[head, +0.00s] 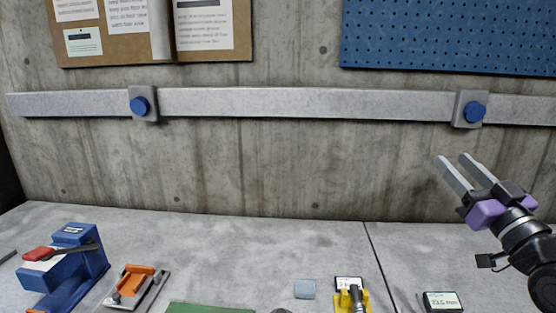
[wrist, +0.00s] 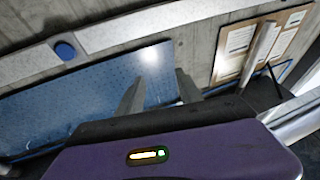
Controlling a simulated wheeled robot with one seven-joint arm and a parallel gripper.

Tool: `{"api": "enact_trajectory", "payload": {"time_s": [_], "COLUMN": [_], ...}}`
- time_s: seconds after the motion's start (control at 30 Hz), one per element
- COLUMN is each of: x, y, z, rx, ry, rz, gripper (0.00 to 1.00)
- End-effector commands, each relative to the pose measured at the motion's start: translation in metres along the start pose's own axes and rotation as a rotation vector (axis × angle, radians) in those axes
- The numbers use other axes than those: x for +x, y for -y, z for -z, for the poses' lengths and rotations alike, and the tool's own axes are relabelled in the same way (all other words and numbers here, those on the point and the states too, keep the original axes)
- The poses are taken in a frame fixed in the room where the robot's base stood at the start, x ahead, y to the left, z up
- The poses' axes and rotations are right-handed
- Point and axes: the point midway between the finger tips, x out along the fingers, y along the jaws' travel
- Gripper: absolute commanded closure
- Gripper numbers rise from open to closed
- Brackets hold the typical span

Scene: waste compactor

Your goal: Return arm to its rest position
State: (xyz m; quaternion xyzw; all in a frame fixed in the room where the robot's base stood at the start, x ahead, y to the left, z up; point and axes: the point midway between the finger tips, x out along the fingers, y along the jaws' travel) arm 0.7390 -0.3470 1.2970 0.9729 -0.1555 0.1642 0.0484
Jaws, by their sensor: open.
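My gripper (head: 455,167) is at the right of the head view, raised above the grey bench and pointing up and to the left. Its two grey fingers are apart, with nothing between them. In the wrist view my gripper (wrist: 160,88) also shows its fingers spread and empty, with the wall and a blue board behind them. The fingers touch nothing that I can see.
The grey bench (head: 210,235) holds a blue device with a red handle (head: 65,265), an orange-and-grey fixture (head: 135,285), a yellow holder (head: 350,297) and a small display (head: 442,301). A rail (head: 300,104) crosses the wall. The bench's back strip is clear.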

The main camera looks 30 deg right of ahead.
Motion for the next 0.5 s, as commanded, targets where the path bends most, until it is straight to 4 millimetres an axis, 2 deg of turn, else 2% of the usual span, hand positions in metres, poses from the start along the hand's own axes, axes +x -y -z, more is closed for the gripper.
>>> {"api": "enact_trajectory", "payload": {"time_s": [0.03,0.13,0.23,0.37,0.5], "x": [-0.002,-0.011,-0.024,-0.047,-0.079], "y": [0.010,0.021,0.032,0.050,0.074], "z": [0.002,0.005,-0.001,-0.018,-0.044], "rx": [0.050,0.123,0.188,0.258,0.310], "ry": [-0.050,-0.131,-0.183,-0.214,-0.203], "rz": [-0.024,-0.080,-0.136,-0.206,-0.266], "gripper": [0.57,0.57,0.57,0.57,0.57]}}
